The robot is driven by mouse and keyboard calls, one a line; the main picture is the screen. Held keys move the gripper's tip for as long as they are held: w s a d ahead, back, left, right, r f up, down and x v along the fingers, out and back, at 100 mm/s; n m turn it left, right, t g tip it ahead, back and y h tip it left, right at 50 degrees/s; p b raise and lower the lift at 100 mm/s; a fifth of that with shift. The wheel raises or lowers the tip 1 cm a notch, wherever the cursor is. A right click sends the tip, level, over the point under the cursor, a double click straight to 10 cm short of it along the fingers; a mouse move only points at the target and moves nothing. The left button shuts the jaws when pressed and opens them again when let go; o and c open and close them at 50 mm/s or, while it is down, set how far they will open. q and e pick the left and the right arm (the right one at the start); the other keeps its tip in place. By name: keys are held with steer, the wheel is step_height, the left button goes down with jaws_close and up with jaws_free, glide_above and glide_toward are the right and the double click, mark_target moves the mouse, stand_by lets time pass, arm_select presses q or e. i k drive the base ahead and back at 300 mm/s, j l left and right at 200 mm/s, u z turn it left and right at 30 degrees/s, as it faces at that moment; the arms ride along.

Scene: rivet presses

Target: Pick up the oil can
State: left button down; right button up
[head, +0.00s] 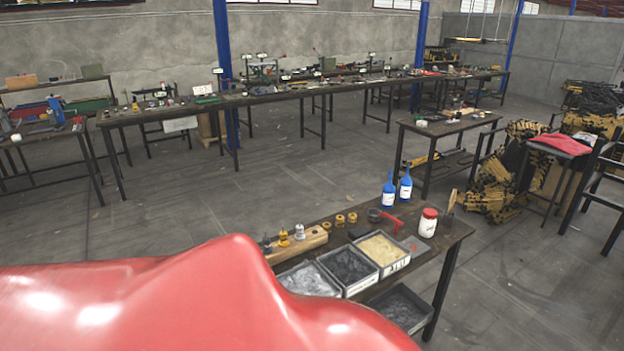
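Two blue bottles with narrow necks and white labels stand upright side by side at the back of the near workbench, the left one (388,192) and the right one (405,186). I cannot tell whether either is the oil can; nothing else in view is clearly one. Neither of my grippers is in view. A glossy red surface close to the camera fills the lower left and hides the bench's near left part.
The near workbench (452,235) also holds a white jar with a red lid (428,223), a red tool (391,222), open trays including one with tan contents (382,249), and a wooden block (300,241). Open floor (270,190) lies behind it. Long benches line the back.

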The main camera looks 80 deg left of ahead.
mark_target(406, 182)
steer(key=u, duration=2)
steer(key=z, duration=4)
steer(key=u, duration=4)
steer(key=i+u, duration=0.1)
steer(key=u, duration=0.3)
steer(key=l, duration=0.05)
